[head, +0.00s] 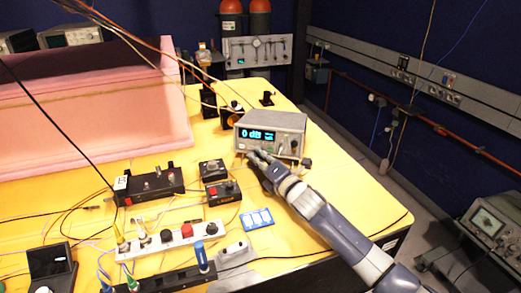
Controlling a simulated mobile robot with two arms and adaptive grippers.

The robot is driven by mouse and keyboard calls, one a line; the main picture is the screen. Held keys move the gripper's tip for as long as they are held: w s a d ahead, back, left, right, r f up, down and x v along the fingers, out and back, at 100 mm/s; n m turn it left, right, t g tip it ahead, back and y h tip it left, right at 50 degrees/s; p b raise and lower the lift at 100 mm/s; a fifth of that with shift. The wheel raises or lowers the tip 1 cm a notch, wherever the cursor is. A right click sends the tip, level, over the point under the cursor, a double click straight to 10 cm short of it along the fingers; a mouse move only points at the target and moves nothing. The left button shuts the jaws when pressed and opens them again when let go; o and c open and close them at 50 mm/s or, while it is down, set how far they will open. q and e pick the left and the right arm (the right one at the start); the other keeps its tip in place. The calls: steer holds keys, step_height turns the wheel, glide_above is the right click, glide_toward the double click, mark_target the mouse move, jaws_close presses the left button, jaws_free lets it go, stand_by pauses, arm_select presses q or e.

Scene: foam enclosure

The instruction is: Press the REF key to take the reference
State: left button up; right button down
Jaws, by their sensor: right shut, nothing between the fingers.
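A grey bench meter (284,121) with a lit blue-green display (257,134) stands on the yellow table. The display starts with a 0, and the rest is too small to read surely. My right gripper (256,155) is shut and empty, with its fingertips at the lower left of the meter's front panel. I cannot tell whether the fingertips touch the panel. I cannot make out the REF key; the keys below the display are small and partly covered by the gripper. My left gripper is not in view.
A white power strip (171,240), black boxes (155,186) with red parts, a blue-and-white card (257,219) and cables crowd the yellow table (345,190) left of my arm. Pink foam (95,120) walls the back left. The table's right side is clear.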

steer(key=shift+s+a+r+p, duration=0.15)
steer(key=shift+s+p, duration=0.35)
steer(key=shift+s, duration=0.25)
steer(key=shift+s+a+r+p, duration=0.1)
steer(key=shift+s+a+p, duration=0.05)
steer(key=shift+s+p, duration=0.25)
steer(key=shift+s+a+r+p, duration=0.15)
steer(key=shift+s+p, duration=0.2)
steer(key=shift+s, duration=0.25)
steer(key=shift+s+a+r+p, duration=0.15)
steer(key=shift+s+p, duration=0.25)
steer(key=shift+s, duration=0.2)
steer(key=shift+s+a+r+p, duration=0.15)
steer(key=shift+s+p, duration=0.2)
steer(key=shift+s, duration=0.25)
steer(key=shift+s+f, duration=0.1)
steer(key=shift+s, duration=0.05)
